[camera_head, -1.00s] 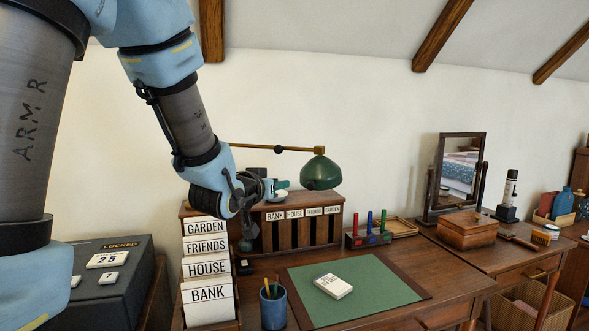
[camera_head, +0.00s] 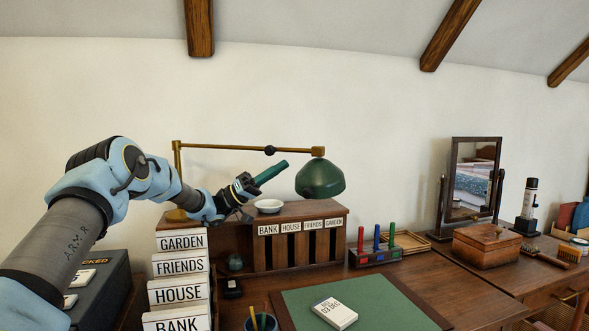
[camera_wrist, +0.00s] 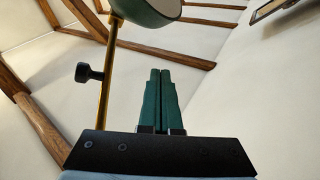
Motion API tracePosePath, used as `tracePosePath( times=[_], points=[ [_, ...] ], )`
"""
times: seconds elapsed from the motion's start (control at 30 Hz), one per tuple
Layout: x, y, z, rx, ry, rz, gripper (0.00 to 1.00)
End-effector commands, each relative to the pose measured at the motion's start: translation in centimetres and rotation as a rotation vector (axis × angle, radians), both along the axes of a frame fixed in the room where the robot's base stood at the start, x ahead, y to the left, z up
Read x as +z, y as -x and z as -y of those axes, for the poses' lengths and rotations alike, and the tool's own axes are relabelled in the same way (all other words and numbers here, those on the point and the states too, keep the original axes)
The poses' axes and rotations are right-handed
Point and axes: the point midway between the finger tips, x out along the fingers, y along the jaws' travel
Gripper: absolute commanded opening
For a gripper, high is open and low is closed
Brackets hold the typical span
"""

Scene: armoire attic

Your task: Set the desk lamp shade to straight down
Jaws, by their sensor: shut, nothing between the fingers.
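The desk lamp has a green dome shade (camera_head: 320,178) that hangs at the right end of a brass arm (camera_head: 225,147) with a dark knob (camera_head: 270,151). In the head view the shade's opening faces mostly downward, with a slight tilt. My gripper (camera_head: 286,164) is shut and empty, its green fingers pointing right and up, left of the shade and apart from it. In the wrist view the shut fingers (camera_wrist: 160,75) point toward the shade (camera_wrist: 150,10), whose rim and pale underside show at the top edge. The lamp arm and knob (camera_wrist: 84,73) show left of the fingers.
A pigeonhole organizer (camera_head: 300,240) with a white dish (camera_head: 268,206) on top stands below my gripper. Labelled folders (camera_head: 181,266) stand at left. A mirror (camera_head: 473,180) and a wooden box (camera_head: 487,246) are at right. The air above the shade is free.

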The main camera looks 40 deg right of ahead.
Motion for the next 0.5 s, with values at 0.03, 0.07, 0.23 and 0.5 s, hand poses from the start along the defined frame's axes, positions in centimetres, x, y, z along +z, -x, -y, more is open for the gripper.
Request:
tracePosePath(
  times=[0.03,0.07,0.23,0.5],
  points=[
    [-0.4,0.0,-0.3,-0.032,0.006,-0.003,0.00],
    [-0.5,0.0,-0.5,-0.048,0.006,-0.005,0.00],
    [0.2,0.7,-0.1,-0.074,0.008,-0.005,0.00],
    [3.2,3.4,3.0,-0.072,0.008,-0.005,0.00]
  ],
)
